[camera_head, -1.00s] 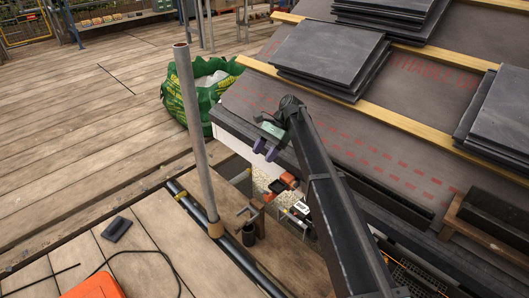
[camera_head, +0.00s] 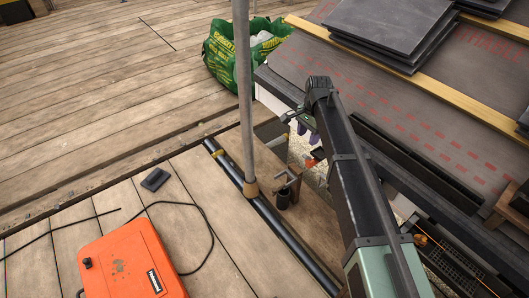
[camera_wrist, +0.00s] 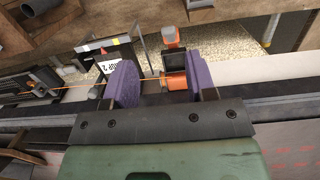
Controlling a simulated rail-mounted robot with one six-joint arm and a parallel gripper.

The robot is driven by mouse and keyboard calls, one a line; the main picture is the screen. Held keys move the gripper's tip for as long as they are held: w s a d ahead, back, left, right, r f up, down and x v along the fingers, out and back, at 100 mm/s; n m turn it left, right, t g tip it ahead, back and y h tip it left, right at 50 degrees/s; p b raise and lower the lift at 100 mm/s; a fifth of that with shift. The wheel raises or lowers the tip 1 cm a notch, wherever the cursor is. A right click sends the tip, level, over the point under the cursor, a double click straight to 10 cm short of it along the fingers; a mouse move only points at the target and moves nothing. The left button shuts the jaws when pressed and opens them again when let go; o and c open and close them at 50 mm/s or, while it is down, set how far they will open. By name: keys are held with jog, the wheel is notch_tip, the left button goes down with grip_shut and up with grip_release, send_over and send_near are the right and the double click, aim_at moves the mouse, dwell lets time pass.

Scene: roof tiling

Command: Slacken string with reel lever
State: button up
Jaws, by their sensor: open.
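My gripper (camera_wrist: 160,84) has two purple finger pads, set wide apart and empty. In the wrist view an orange and black reel (camera_wrist: 175,82) shows between the pads, nearer the right one; whether they touch it cannot be told. An orange string (camera_wrist: 85,86) runs left from the reel, partly hidden behind the left pad. In the head view my gripper (camera_head: 303,125) hangs over the eave, just above the orange of the reel (camera_head: 317,157), which my arm partly hides.
A metal pole (camera_head: 246,100) stands left of the gripper, with a clamp (camera_head: 286,185) near its foot. The roof edge with slates (camera_head: 395,30) lies to the right. An orange case (camera_head: 130,265) lies on the planks, front left. The deck on the left is mostly clear.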

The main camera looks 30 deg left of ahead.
aim_at(305, 155)
jog(key=shift+t, duration=0.6)
jog(key=f+b, duration=0.7)
jog(key=w+f+b, duration=0.1)
jog(key=f+b, duration=0.3)
jog(key=shift+w+a, duration=0.1)
jog(key=shift+r, duration=0.15)
jog(key=shift+c, duration=0.5)
jog(key=c, duration=0.8)
